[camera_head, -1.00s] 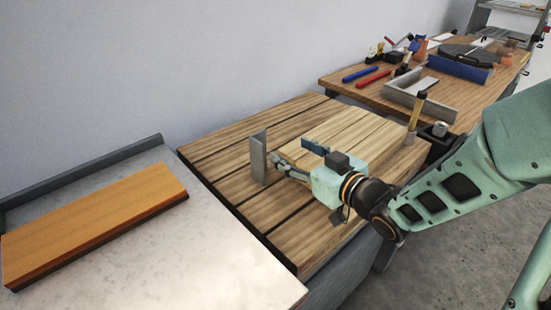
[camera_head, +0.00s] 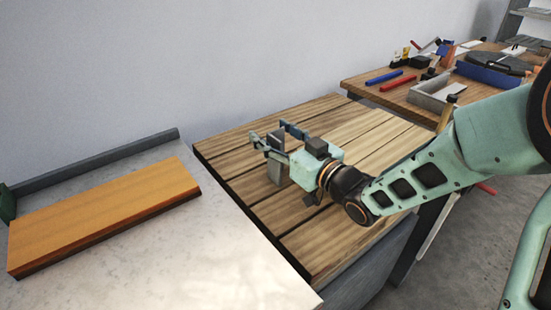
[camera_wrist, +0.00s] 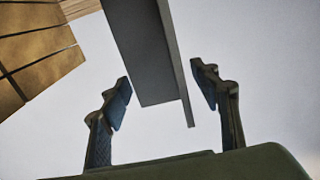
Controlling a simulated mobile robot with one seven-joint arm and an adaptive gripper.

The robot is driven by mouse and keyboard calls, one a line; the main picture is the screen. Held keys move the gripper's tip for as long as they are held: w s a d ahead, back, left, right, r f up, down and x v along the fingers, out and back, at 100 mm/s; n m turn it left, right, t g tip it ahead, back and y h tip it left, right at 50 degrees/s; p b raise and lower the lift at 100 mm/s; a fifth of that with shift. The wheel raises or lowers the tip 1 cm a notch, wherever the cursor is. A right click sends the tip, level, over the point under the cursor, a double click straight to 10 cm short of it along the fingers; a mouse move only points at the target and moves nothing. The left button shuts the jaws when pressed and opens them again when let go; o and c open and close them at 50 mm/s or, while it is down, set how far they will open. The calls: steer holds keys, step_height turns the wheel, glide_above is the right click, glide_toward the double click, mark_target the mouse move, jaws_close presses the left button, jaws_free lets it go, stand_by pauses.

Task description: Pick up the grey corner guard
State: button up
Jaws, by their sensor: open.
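The grey corner guard (camera_head: 276,171) stands upright on the slatted wooden table, partly hidden by my gripper. In the wrist view the corner guard (camera_wrist: 148,55) comes down from the top edge into the space between the two fingers, with its folded edge on the right. My gripper (camera_head: 271,137) is open, with one finger to each side of the guard's upper part. In the wrist view the fingers of my gripper (camera_wrist: 161,76) show gaps on both sides of the guard, and neither visibly touches it.
The slatted wooden table (camera_head: 262,214) has bare room around the guard. To the left, a pale counter (camera_head: 215,265) bears an orange-brown board (camera_head: 105,215). Behind right, a workbench (camera_head: 358,86) holds a grey tray (camera_head: 413,96), red and blue tools and other items. A plain wall is behind.

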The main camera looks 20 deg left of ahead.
steer(key=shift+x, duration=1.1)
steer(key=c, duration=1.4)
jaws_close()
